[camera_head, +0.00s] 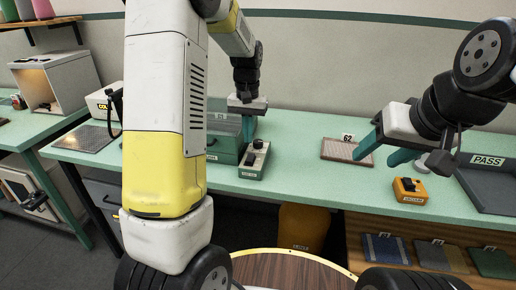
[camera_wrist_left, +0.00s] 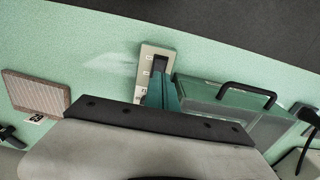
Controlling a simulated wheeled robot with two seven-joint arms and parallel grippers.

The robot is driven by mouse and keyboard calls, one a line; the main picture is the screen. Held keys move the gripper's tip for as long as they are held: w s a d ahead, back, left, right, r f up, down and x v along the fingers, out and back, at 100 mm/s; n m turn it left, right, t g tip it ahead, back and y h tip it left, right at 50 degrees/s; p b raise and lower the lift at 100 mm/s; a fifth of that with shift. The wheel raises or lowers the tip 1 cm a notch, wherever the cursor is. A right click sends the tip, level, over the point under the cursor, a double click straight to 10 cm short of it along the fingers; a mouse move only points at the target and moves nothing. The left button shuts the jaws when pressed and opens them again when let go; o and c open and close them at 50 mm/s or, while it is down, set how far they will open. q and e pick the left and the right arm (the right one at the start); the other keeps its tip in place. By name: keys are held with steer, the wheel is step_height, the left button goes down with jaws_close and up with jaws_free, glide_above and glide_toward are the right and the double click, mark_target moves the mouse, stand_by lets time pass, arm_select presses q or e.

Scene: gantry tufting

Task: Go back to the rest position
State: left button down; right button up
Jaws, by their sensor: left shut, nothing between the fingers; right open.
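My left gripper (camera_head: 247,132) hangs over the bench with its teal fingers shut and empty, just behind a small grey-green switch box (camera_head: 254,163). In the left wrist view the shut fingers (camera_wrist_left: 161,90) overlap the lower part of this box (camera_wrist_left: 150,52); I cannot tell whether they touch it. My right gripper (camera_head: 385,153) is open and empty at the right, above the bench top, between a brown ribbed panel and an orange device. Its two teal fingers are spread apart. No rest position is marked in view.
A green case (camera_head: 226,150) stands beside the switch box; its handle shows in the left wrist view (camera_wrist_left: 247,91). The brown panel (camera_head: 343,152), orange device (camera_head: 410,191) and PASS tray (camera_head: 487,192) lie on the bench (camera_head: 300,180). A round wooden top (camera_head: 290,272) is in front.

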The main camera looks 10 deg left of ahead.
arm_select(q)
steer(key=s+r+t+h, duration=0.2)
steer(key=s+r+t, duration=0.1)
steer(key=s+r, duration=0.7)
steer(key=s+d+r+t, duration=0.2)
steer(key=s+r+t, duration=0.1)
steer(key=s, duration=1.1)
steer(key=shift+s, duration=0.15)
steer(key=shift+d+r, duration=0.1)
steer(key=w+a+f+n+g+y, duration=0.1)
steer(key=w+f+n+g, duration=0.2)
steer(key=w+n, duration=0.6)
steer(key=w+a+f+n+g+y, duration=0.1)
steer(key=w+f+n+g, duration=0.1)
steer(key=w+n, duration=0.7)
steer(key=w+f, duration=0.1)
steer(key=w, duration=0.7)
steer(key=shift+w+g, duration=0.2)
steer(key=shift+g, duration=0.2)
